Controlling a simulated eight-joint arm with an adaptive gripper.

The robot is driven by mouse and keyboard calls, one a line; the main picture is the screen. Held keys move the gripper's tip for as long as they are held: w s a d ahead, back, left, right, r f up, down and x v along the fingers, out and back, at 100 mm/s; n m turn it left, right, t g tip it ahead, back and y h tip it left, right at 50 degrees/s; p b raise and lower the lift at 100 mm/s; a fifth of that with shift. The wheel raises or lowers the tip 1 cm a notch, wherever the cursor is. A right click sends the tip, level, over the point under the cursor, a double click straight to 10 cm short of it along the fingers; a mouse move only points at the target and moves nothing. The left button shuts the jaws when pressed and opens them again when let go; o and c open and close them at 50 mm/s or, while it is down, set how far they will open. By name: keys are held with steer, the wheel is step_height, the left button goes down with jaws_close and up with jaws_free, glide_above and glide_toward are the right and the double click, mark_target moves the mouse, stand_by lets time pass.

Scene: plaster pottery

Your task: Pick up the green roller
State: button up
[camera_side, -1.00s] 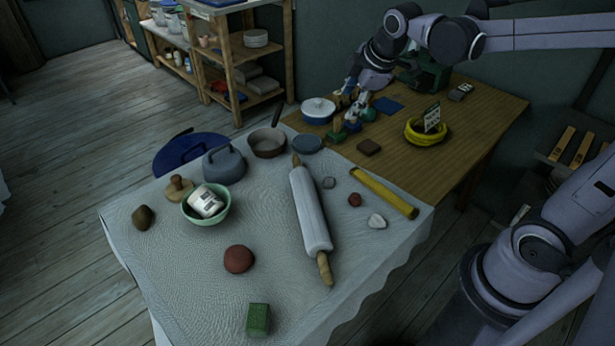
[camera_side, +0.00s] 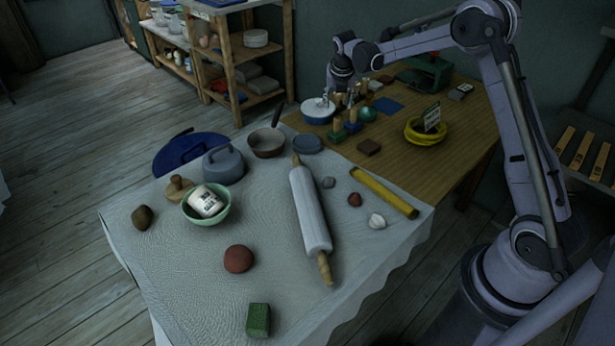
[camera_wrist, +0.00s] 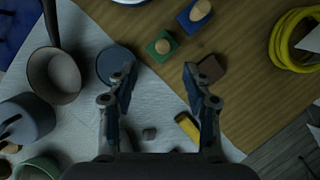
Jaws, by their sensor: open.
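The green roller (camera_side: 338,131) stands on the wooden table near the edge of the white cloth. It has a green base with a wooden knob on top, and shows ahead of the fingertips in the wrist view (camera_wrist: 157,50). A similar blue piece (camera_side: 353,127) with a wooden knob stands beside it, also in the wrist view (camera_wrist: 187,22). My gripper (camera_wrist: 158,74) is open and empty, pointing down from above the table. In the side view my gripper (camera_side: 338,99) is behind the green roller, near the blue-and-white pot; its fingertips are hard to make out there.
The blue-and-white lidded pot (camera_side: 318,111) stands left of the rollers. A teal ball (camera_side: 368,114) and brown block (camera_side: 369,147) are to the right. A yellow coil (camera_side: 426,135) is farther right.

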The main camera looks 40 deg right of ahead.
mark_target(338, 118)
steer(key=x, duration=0.5)
steer(key=shift+d+f, duration=0.1)
steer(key=shift+f, duration=0.2)
steer(key=shift+x, duration=2.55)
steer(key=shift+s+d, duration=0.1)
steer(key=shift+d, duration=0.05)
steer(key=shift+c, duration=0.3)
jaws_close()
